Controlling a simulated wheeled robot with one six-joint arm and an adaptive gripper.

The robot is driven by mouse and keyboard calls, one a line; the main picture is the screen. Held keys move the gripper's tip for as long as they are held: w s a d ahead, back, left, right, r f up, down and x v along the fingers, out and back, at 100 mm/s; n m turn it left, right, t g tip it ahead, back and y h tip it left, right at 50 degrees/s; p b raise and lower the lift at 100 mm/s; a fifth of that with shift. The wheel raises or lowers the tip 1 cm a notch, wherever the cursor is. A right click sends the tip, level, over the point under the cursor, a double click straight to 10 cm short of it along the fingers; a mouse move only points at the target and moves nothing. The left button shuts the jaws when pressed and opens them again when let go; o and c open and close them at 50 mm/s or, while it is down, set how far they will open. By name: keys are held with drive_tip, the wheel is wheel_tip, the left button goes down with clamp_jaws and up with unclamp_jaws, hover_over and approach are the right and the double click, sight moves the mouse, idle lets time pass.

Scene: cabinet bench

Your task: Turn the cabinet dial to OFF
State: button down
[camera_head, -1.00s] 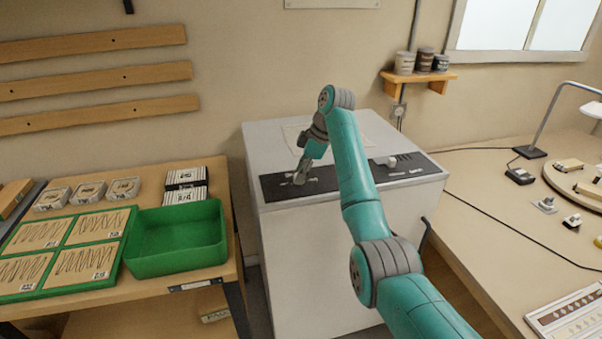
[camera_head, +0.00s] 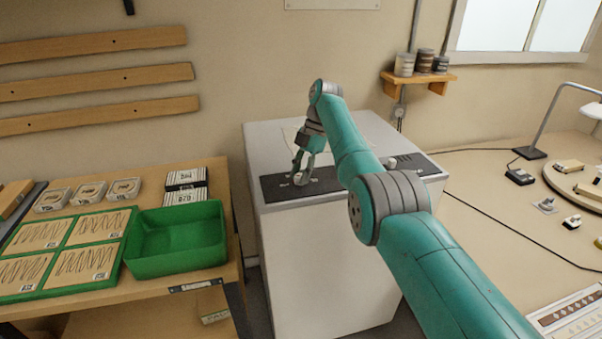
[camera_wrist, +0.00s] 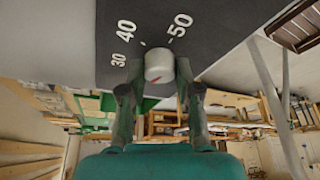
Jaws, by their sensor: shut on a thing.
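The white cabinet (camera_head: 318,245) stands in the middle of the head view, with a dark panel (camera_head: 325,184) along its top front. My gripper (camera_head: 301,180) is at the left part of the panel, tilted. In the wrist view my gripper (camera_wrist: 158,86) has a finger on each side of the dial and is shut on it.
A white knob (camera_head: 391,163) stands farther right on the panel. A green bin (camera_head: 176,262) and green trays are on the left bench. The right bench (camera_head: 490,200) holds a lamp, a turntable and small parts. My arm crosses over the cabinet's right side.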

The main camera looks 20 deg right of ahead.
drive_tip(key=shift+n, duration=0.6)
idle(0.3)
drive_tip(key=c, duration=0.8)
unclamp_jaws()
drive_tip(key=shift+w+m, duration=0.15)
drive_tip(key=shift+m, duration=0.35)
drive_tip(key=shift+m, duration=0.3)
